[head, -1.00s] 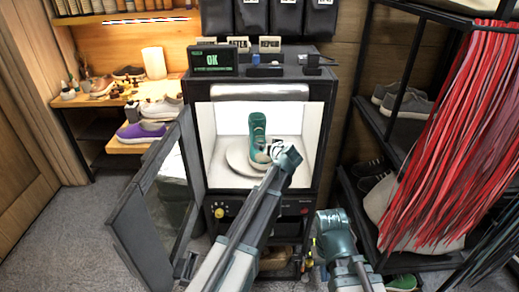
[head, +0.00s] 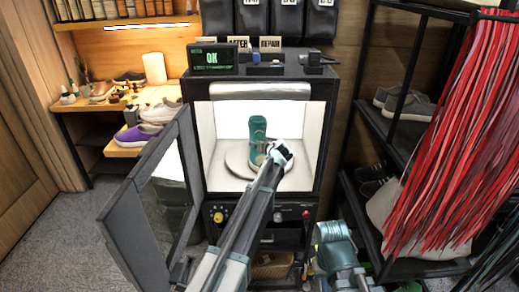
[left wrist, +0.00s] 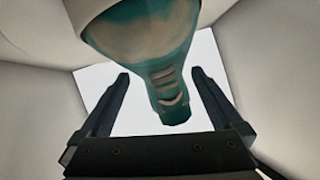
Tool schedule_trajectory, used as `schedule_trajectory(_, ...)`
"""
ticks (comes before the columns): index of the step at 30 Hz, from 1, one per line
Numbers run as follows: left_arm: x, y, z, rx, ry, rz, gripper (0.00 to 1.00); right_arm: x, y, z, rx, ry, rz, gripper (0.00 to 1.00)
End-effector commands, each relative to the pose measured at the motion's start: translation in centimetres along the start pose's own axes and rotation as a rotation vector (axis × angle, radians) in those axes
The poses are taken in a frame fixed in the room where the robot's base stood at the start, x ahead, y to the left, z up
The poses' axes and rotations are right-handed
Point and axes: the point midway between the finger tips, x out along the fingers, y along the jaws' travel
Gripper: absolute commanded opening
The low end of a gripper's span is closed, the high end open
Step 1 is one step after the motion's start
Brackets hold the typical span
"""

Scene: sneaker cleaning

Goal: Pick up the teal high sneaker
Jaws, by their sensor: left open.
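The teal high sneaker (head: 257,132) stands on a round pale turntable (head: 236,163) inside the open, lit white box. My left gripper (head: 274,153) reaches into the box and overlaps the sneaker's lower right side in the head view. In the left wrist view the sneaker (left wrist: 165,75) shows teal with a tan area and pale bands. It lies between the two dark fingers of my left gripper (left wrist: 160,76), with gaps on both sides. The jaws are open. My right arm is low at the right, and its gripper cannot be seen.
The box's dark door (head: 155,205) stands open at the left. The box walls (head: 310,150) are close around my left gripper. A display (head: 212,58) reading OK sits on top. Shoe racks (head: 400,120) and red strips (head: 455,130) stand at the right.

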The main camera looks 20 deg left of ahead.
Motion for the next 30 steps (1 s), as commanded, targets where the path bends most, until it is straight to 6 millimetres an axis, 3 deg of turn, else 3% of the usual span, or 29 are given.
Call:
schedule_trajectory(11, 4.9, 0.3, -0.2, -0.001, -0.001, -0.001, 1.00, 2.0, -0.2, -0.1, 0.000, 0.000, 0.000, 0.00)
schedule_trajectory(19, 5.0, 0.1, -0.4, 0.000, 0.000, 0.000, 0.98, 1.9, -0.2, -0.1, 0.000, 0.000, 0.000, 0.00)
schedule_trajectory(30, 5.0, 0.1, -0.4, 0.000, -0.001, 0.000, 0.32, 1.9, -0.2, -0.1, 0.000, 0.000, 0.000, 0.00)
